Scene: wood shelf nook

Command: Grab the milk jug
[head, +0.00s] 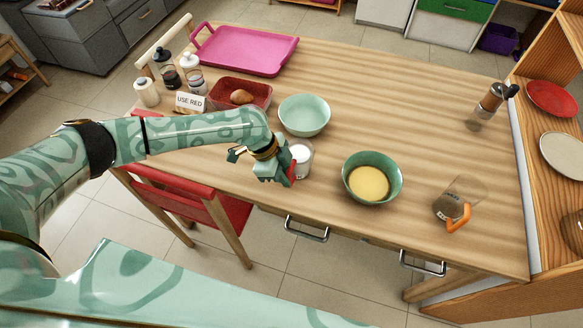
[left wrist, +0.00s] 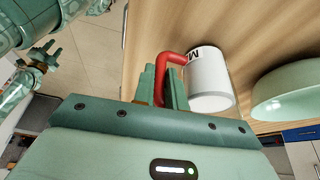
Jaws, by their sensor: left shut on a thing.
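The milk jug (head: 300,156) is a small white jug with a red handle, at the front edge of the table in the head view. In the left wrist view the milk jug (left wrist: 209,82) shows its white body, part of a dark letter label and the red handle. My left gripper (head: 285,175) is at the jug's near side, shut on the red handle. In the left wrist view the gripper's fingers (left wrist: 164,88) close around the handle's lower end. The jug looks upright on the table; its base contact is hard to see.
A mint bowl (head: 304,114) stands just behind the jug. A green bowl (head: 372,172) with yellow contents is to its right, then a glass pitcher (head: 452,207) with an orange handle. A red tray (head: 262,92) lies behind left. The table's back middle is clear.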

